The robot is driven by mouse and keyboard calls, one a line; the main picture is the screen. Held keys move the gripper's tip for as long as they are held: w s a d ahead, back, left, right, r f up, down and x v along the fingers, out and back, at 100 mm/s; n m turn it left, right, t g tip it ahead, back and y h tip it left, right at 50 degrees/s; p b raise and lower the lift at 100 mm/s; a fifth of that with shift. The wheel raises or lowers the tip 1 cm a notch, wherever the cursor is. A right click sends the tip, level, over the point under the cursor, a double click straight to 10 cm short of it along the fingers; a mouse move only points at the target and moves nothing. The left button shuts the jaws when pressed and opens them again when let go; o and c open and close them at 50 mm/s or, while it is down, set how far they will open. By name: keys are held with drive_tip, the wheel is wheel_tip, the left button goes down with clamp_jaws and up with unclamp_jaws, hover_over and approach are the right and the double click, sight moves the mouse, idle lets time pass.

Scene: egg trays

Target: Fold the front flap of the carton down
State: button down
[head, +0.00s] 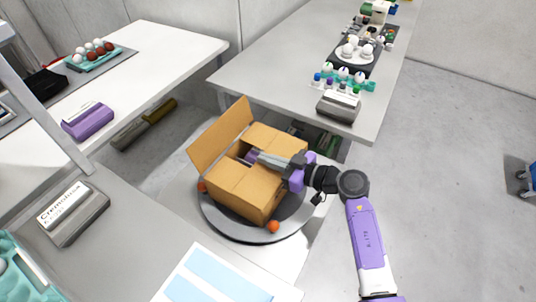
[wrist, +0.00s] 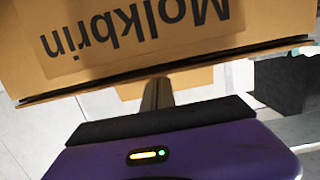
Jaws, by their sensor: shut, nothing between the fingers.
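The brown cardboard carton (head: 238,188) stands on a round grey turntable. One flap (head: 220,138) stands up, leaning outward, along its far left side. Two other top panels, one near (head: 232,180) and one far (head: 275,138), lie about flat with a gap between them. My gripper (head: 262,160) reaches in from the right over this gap, shut, pointing toward the raised flap. In the wrist view its closed fingers (wrist: 157,92) end just below the edge of a cardboard panel (wrist: 140,40) with upside-down "Molkbrin" lettering. I cannot tell whether they touch it.
The turntable (head: 211,214) has orange balls at its rim. A grey box (head: 72,212) and a white-blue sheet (head: 210,278) lie on the near table. A purple box (head: 88,121) is on the left table. The back table (head: 262,82) holds egg trays and small items.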

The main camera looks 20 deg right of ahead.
wheel_tip(320, 180, up, 3)
drive_tip(key=shift+f+p, duration=0.2)
drive_tip(key=shift+p, duration=0.85)
drive_tip(key=r+p+v, duration=0.1)
drive_tip(key=v, duration=0.9)
drive_tip(key=shift+w, duration=0.15)
wheel_tip(320, 180, up, 9)
drive_tip(key=d+n+t, duration=0.1)
drive_tip(key=n+t, duration=0.2)
drive_tip(key=t, duration=0.2)
drive_tip(key=s+r+t+h, duration=0.3)
drive_tip(key=s+r, duration=0.2)
drive_tip(key=s, duration=0.1)
drive_tip(key=s+a+f+m+g+h, duration=0.2)
drive_tip(key=s+m, duration=0.1)
drive_tip(key=s, duration=0.6)
drive_tip(key=s+a+f+m+g+h, duration=0.2)
drive_tip(key=s+m, duration=0.1)
drive_tip(key=s, duration=0.6)
drive_tip(key=s+a+f+m+g+h, duration=0.1)
drive_tip(key=s+a+f+m+g, duration=0.1)
drive_tip(key=s, duration=0.7)
drive_tip(key=shift+s+f+m+h, duration=0.25)
drive_tip(key=shift+f+m+h, duration=0.15)
drive_tip(key=shift+m, duration=0.5)
